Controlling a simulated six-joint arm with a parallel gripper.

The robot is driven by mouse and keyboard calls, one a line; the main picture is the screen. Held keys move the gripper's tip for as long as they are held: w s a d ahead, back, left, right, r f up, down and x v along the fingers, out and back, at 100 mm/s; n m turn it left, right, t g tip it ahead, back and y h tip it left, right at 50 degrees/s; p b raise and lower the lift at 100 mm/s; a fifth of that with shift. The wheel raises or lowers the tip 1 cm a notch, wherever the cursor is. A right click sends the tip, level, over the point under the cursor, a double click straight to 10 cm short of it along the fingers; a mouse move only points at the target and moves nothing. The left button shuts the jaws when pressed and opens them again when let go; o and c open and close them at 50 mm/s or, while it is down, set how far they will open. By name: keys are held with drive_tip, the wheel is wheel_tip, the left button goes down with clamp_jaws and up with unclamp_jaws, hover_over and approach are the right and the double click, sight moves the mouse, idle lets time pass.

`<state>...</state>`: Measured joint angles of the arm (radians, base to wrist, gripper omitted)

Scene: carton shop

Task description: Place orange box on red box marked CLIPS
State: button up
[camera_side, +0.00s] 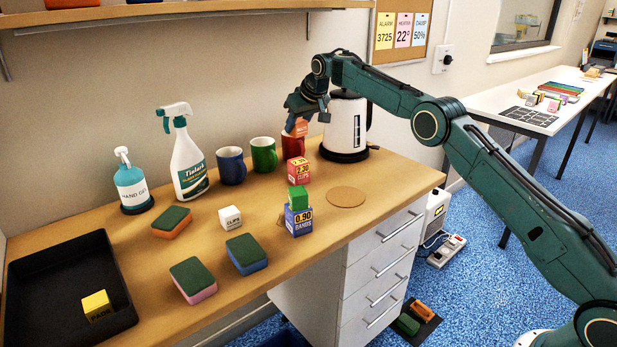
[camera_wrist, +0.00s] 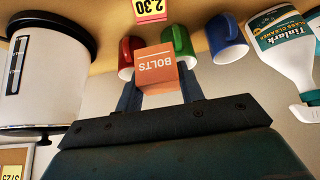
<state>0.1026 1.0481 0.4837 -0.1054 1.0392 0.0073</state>
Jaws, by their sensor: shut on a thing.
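Red (camera_side: 293,146), green (camera_side: 264,154) and blue (camera_side: 231,166) mugs stand behind the red box. A white kettle (camera_side: 345,122) is to its right. A round mat (camera_side: 346,197) is empty.

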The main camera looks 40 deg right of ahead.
sight(299, 161)
drive_tip(key=shift+f, duration=3.95)
drive_tip(key=shift+f, duration=0.15)
drive_tip(key=o, duration=1.1)
drive_tip(key=shift+c, duration=0.2)
drive_tip(key=shift+s+r, duration=0.2)
drive_tip(key=shift+r, duration=0.25)
drive_tip(key=shift+v, duration=5.6)
